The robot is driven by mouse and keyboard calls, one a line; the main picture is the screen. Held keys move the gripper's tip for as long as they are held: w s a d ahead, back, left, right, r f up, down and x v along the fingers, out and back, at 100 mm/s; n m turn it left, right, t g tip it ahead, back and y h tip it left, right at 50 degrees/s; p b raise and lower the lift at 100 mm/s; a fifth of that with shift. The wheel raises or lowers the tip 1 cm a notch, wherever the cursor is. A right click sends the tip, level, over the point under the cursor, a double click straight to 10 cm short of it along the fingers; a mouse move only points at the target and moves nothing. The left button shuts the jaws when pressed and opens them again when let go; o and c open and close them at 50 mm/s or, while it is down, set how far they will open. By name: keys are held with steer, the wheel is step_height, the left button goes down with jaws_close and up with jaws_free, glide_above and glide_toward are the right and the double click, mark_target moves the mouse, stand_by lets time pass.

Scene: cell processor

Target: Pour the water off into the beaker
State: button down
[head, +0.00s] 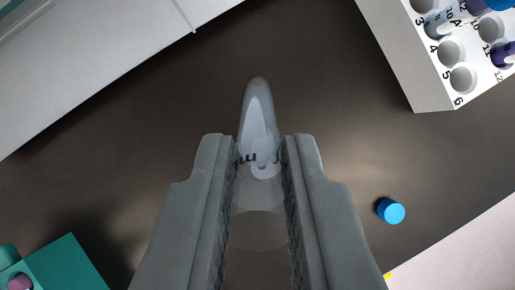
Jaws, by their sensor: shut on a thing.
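My gripper (260,148) is shut on a clear, cone-tipped tube (258,115), with one finger on each side of it. The tube's pointed end faces away from me, toward the top of the picture, and its round wide end lies between the fingers. Dark lettering shows on its wall. A pale shape shows inside the tube, but I cannot tell whether it is water. No cap shows on the tube. I see no beaker in this view.
A small blue cap (391,211) lies on the dark table at right. A white numbered rack (433,80) holding several tubes stands at top right. A grey-white box (110,55) fills the top left. A teal block (70,265) is at bottom left, a pale pink surface (465,250) at bottom right.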

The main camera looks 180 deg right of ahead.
steer(key=shift+f+t, duration=0.25)
steer(key=shift+t, duration=0.35)
steer(key=shift+f+t, duration=0.55)
steer(key=shift+f, duration=0.9)
steer(key=shift+f+t, duration=0.55)
steer(key=shift+f, duration=0.9)
steer(key=shift+f+t, duration=0.25)
steer(key=shift+t, duration=0.35)
steer(key=shift+f+t, duration=0.3)
steer(key=shift+t, duration=0.6)
steer(key=shift+t, duration=0.3)
